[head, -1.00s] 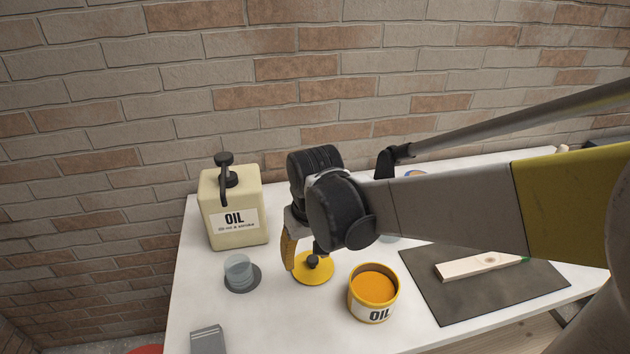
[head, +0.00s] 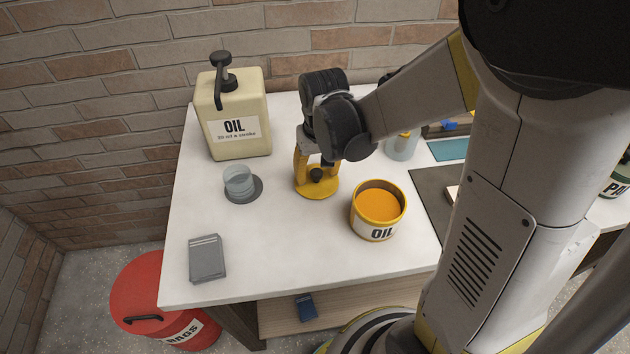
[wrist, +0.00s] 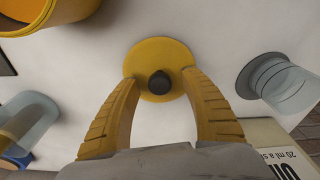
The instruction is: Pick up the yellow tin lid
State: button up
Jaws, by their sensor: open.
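The yellow tin lid (head: 318,188) lies flat on the white table, a round disc with a dark knob on top. It also shows in the wrist view (wrist: 150,53), with its knob (wrist: 159,82) between my fingers. My gripper (head: 310,172) is over the lid, pointing down. In the wrist view my gripper (wrist: 163,85) is open, with one yellow finger on each side of the knob. Whether the fingertips touch the lid I cannot tell. The open yellow oil tin (head: 378,208), full of orange contents, stands just right of the lid.
A cream oil can (head: 233,125) stands behind left. A clear cup (head: 239,182) on a dark round coaster is left of the lid. A grey block (head: 207,258) lies near the front edge. A dark mat (head: 432,190) is to the right. The table's front middle is clear.

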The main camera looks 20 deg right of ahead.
jog(key=shift+w+f, duration=0.1)
jog(key=shift+f, duration=0.5)
jog(key=shift+r, duration=0.1)
grip_shut()
